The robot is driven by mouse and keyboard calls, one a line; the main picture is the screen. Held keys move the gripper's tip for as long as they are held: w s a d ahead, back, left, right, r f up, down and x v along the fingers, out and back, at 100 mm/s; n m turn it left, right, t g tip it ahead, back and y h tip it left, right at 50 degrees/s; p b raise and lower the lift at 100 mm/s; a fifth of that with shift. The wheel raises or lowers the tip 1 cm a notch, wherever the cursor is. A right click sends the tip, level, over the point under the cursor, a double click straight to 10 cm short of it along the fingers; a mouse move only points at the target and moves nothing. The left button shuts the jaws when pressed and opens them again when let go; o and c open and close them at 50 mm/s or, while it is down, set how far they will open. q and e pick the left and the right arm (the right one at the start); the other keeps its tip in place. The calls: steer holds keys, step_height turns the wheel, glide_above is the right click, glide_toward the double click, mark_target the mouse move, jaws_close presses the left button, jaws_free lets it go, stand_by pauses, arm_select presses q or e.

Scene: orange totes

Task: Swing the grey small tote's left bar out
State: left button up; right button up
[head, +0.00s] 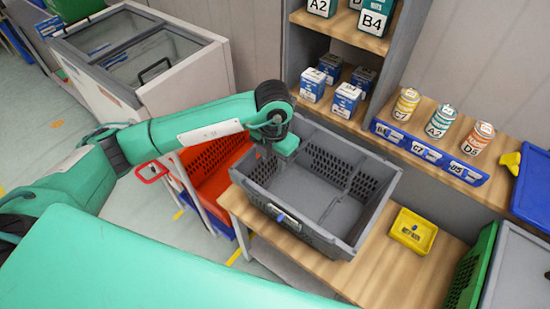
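The grey small tote (330,243) stands on a wooden table, empty as far as I can see. Its walls are perforated and a blue-and-white label shows on its near side. A thin bar-like line (352,178) crosses the tote near its middle right. My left arm comes in from the left, and my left gripper (266,158) points down at the tote's left end, by the rim. My wrist hides that corner, so the left bar and any contact with it cannot be made out. The fingers are small and dark. My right gripper is not in view.
An orange-red tote (215,172) stands left of the table, close under my arm. A yellow tray (413,230) lies to the right on the table (375,262). A green crate (472,270) is at the right.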

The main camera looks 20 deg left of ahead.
mark_target(274, 177)
arm_select(q)
step_height(274, 177, down, 6)
steer(key=b, duration=0.2)
steer(key=shift+r+b, duration=0.1)
steer(key=shift+b, duration=0.3)
steer(key=shift+f, duration=0.6)
steer(key=c, duration=0.6)
steer(key=shift+r, duration=0.1)
